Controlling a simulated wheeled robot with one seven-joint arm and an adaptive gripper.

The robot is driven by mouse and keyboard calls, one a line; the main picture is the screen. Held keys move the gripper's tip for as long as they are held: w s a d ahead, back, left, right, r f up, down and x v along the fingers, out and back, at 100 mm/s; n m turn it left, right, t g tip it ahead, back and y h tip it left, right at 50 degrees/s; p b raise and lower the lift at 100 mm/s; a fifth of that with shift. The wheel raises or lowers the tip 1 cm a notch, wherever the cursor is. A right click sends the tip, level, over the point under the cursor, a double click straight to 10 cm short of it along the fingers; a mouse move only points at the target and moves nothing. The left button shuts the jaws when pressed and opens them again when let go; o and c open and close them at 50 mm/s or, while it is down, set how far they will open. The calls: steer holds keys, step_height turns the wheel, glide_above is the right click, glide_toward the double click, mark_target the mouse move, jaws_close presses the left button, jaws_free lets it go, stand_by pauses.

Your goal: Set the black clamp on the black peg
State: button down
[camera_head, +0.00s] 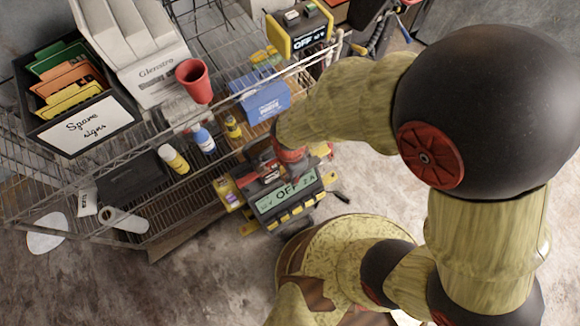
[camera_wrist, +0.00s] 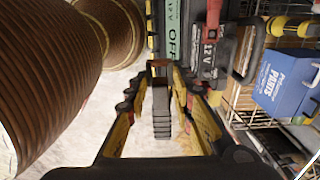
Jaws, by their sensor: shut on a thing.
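In the wrist view, my gripper (camera_wrist: 163,72) has black-and-yellow fingers closed on the dark body of the black clamp (camera_wrist: 161,112), which lies lengthwise between them. My gripper is mostly hidden there by my own arm. I cannot make out the black peg clearly in either view.
A wire rack (camera_head: 150,128) runs along the left, with a blue parts box (camera_head: 265,102), a red cup (camera_head: 194,80), bottles (camera_head: 174,159) and a bin of spare signs (camera_head: 45,122). A second yellow device (camera_head: 300,30) stands at the back. Bare concrete floor lies in front.

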steer(key=shift+r, duration=0.25)
steer(key=w+d+f+m+b, duration=0.35)
steer(key=d+f, duration=0.25)
steer(key=f, duration=0.5)
steer(key=w+d+f+m+b, duration=0.25)
steer(key=d+f+m, duration=0.3)
steer(key=f, duration=0.55)
steer(key=w+d+f+m+b, duration=0.2)
steer(key=d+f+m+b, duration=0.3)
steer(key=f, duration=0.6)
steer(key=w+d+f+m+p, duration=0.1)
steer(key=w+f+m, duration=0.3)
steer(key=w, duration=0.4)
steer(key=shift+w+d, duration=0.15)
steer(key=shift+d, duration=0.75)
steer(key=shift+r, duration=0.1)
